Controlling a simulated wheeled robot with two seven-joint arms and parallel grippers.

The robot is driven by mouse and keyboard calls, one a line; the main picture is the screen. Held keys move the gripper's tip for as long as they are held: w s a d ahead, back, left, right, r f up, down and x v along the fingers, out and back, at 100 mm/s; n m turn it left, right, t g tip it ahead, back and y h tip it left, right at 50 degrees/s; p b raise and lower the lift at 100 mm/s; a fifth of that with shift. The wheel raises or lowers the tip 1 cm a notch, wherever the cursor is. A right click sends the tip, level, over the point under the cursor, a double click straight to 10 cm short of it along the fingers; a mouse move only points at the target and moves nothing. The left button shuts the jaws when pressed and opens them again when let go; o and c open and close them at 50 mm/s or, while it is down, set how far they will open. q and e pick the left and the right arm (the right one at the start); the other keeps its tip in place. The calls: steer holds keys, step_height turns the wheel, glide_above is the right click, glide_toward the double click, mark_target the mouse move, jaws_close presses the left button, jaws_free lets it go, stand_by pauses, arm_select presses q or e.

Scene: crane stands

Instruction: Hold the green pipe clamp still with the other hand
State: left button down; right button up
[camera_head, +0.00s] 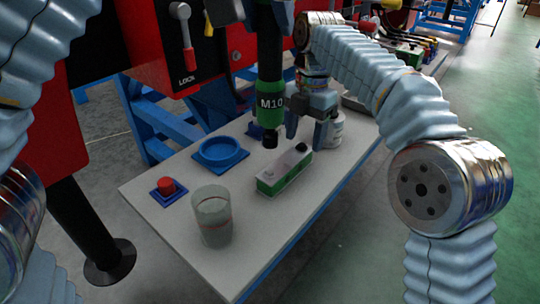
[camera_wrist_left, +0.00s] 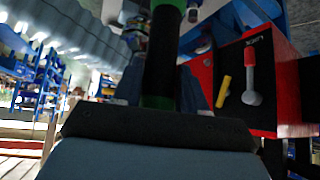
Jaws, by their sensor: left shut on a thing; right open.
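The green pipe clamp (camera_head: 271,184), a small block with a green side and pale top, lies on the white table (camera_head: 165,222). My left gripper, mostly cut off at the top of the head view, is shut on a black-and-green tool marked M10 (camera_head: 270,101). The tool hangs upright, its dark tip just above and left of the clamp. In the left wrist view the tool's dark shaft (camera_wrist_left: 160,60) stands between the left fingers. My right gripper (camera_head: 307,122) is open, fingers down, just behind the clamp. I cannot tell whether it touches it.
On the table are a grey cup (camera_head: 212,218), a blue round dish (camera_head: 220,153) and a red button on a blue base (camera_head: 166,187). A white can (camera_head: 331,133) stands behind the right gripper. A red machine (camera_head: 240,48) rises behind.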

mark_target(303, 145)
steer(key=shift+s+a+f, duration=0.1)
steer(key=shift+f, duration=2.05)
steer(key=c, duration=1)
